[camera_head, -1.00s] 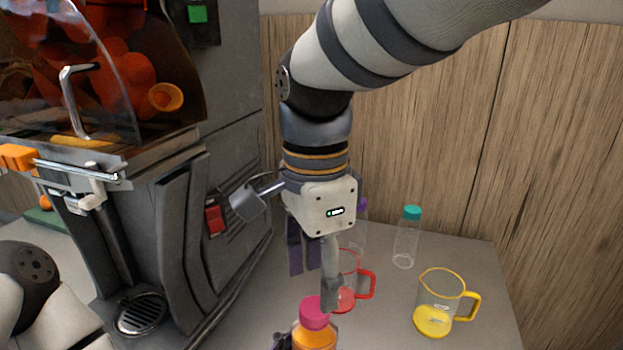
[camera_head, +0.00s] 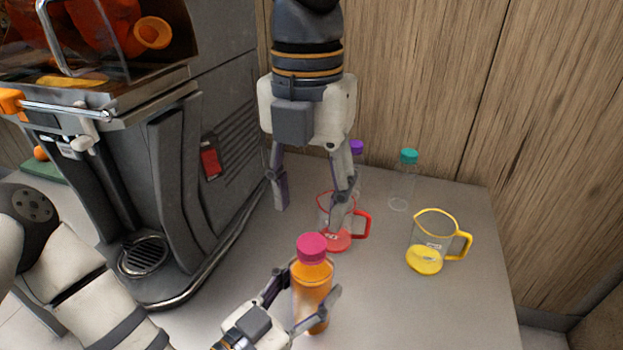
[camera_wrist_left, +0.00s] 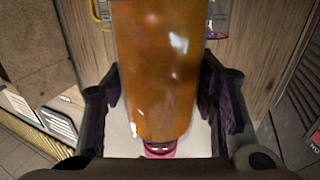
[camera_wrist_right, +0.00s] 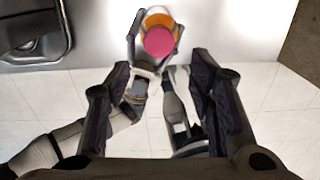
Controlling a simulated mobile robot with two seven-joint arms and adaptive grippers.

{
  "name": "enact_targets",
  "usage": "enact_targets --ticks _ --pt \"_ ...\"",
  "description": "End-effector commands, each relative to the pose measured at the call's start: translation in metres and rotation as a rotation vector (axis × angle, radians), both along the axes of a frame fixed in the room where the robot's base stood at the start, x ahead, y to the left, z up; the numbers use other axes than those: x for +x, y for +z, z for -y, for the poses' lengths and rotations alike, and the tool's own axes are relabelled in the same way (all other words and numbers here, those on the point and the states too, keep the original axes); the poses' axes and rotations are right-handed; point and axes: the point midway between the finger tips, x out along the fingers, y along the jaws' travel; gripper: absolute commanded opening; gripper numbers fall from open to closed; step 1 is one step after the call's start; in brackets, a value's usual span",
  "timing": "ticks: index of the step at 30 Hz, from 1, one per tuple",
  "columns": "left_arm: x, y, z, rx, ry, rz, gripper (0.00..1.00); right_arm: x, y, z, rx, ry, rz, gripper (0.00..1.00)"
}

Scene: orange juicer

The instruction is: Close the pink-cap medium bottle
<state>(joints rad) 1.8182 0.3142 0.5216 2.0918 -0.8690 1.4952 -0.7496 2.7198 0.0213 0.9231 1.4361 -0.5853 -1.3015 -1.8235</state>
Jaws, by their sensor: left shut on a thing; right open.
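The pink-cap bottle (camera_head: 312,288) stands upright near the front of the counter, filled with orange juice. Its pink cap (camera_head: 311,247) sits on its top. My left gripper (camera_head: 303,305) is shut on the bottle's body from the lower left; the bottle fills the middle of the left wrist view (camera_wrist_left: 158,70). My right gripper (camera_head: 312,205) points down, open and empty, behind and above the cap, apart from it. In the right wrist view the pink cap (camera_wrist_right: 159,41) shows beyond the fingertips, with the left gripper around the bottle.
A red-handled jug (camera_head: 338,240) stands just behind the bottle, under the right gripper. A yellow-handled jug (camera_head: 430,245) is to the right. A teal-cap bottle (camera_head: 402,185) and a purple-cap bottle (camera_head: 357,148) stand behind. The juicer (camera_head: 190,190) blocks the left. The front right counter is clear.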

Motion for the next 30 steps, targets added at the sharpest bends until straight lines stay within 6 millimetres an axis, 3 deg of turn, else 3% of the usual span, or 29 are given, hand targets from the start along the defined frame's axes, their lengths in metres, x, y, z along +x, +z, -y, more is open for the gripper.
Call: enact_targets --ticks 3,6,18,30 --pt "0.000 -0.001 0.000 0.000 -0.001 -0.001 0.00 0.004 0.004 0.001 0.011 0.264 0.012 0.49" --pt "0.000 -0.001 0.000 0.000 -0.001 -0.001 0.00 0.005 0.006 0.002 0.014 0.392 0.018 0.49" --pt "0.000 0.000 0.000 0.000 -0.001 -0.001 0.00 0.006 0.004 0.002 0.013 0.439 0.020 0.49" --pt "0.000 0.000 0.000 0.000 -0.001 -0.001 0.00 0.005 -0.056 0.002 0.013 0.438 0.018 0.49"
